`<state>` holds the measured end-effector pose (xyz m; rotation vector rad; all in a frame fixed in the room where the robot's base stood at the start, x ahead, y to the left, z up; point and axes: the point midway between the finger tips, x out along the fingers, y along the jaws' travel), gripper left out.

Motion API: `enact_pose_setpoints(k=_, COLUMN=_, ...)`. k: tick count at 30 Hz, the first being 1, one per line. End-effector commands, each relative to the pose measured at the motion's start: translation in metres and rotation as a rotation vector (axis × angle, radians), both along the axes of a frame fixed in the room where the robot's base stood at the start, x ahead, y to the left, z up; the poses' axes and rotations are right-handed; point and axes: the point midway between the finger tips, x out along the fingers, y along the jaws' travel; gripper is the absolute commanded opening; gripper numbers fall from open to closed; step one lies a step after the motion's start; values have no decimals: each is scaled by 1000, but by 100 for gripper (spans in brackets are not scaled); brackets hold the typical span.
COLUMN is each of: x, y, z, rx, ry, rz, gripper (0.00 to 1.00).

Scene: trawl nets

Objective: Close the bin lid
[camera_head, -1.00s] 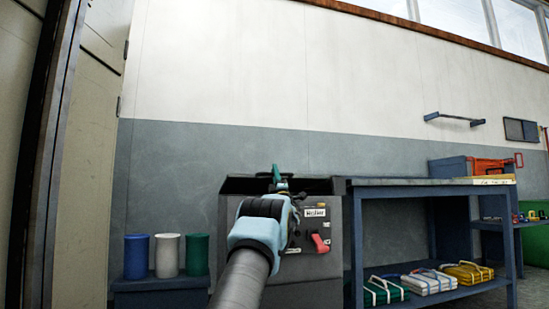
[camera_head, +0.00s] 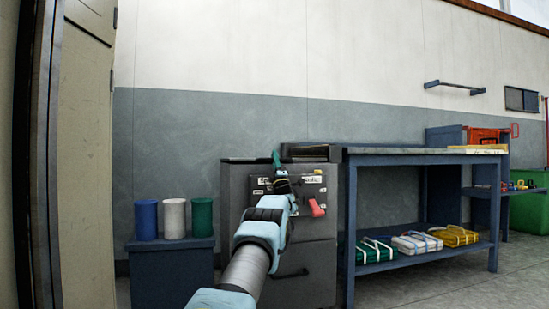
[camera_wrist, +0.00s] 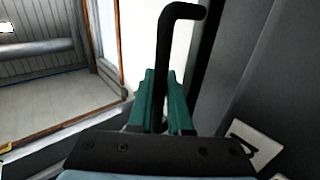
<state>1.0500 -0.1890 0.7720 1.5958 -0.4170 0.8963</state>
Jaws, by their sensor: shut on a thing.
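The bin is most likely the dark grey cabinet (camera_head: 318,258), with pale labels and a red handle (camera_head: 316,208) on its front. A dark slab-like part (camera_head: 312,152) shows at its top right; I cannot tell how far the lid is open. My gripper (camera_head: 277,160) is at the cabinet's upper front, and my arm hides part of that front. In the wrist view, the green fingers (camera_wrist: 162,100) are shut on a black bent bar (camera_wrist: 165,45), which rises between them. Where the bar joins the bin is hidden.
A blue workbench (camera_head: 420,151) stands close on the cabinet's right, with bundled nets (camera_head: 415,243) on its lower shelf. Blue, white and green canisters (camera_head: 174,219) stand on a low dark stand at left. Open floor (camera_head: 450,285) lies at the right front.

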Motion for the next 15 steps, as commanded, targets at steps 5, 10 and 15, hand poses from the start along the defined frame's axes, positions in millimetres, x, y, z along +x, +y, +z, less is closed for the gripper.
enact_pose_setpoints(k=5, x=-3, y=-5, z=5, rx=3, ry=-13, rz=-3, gripper=0)
enact_pose_setpoints(k=10, x=-2, y=-5, z=5, rx=3, ry=-11, rz=-4, gripper=28)
enact_pose_setpoints(k=15, x=-1, y=-3, z=3, rx=2, ry=-7, rz=-2, gripper=46)
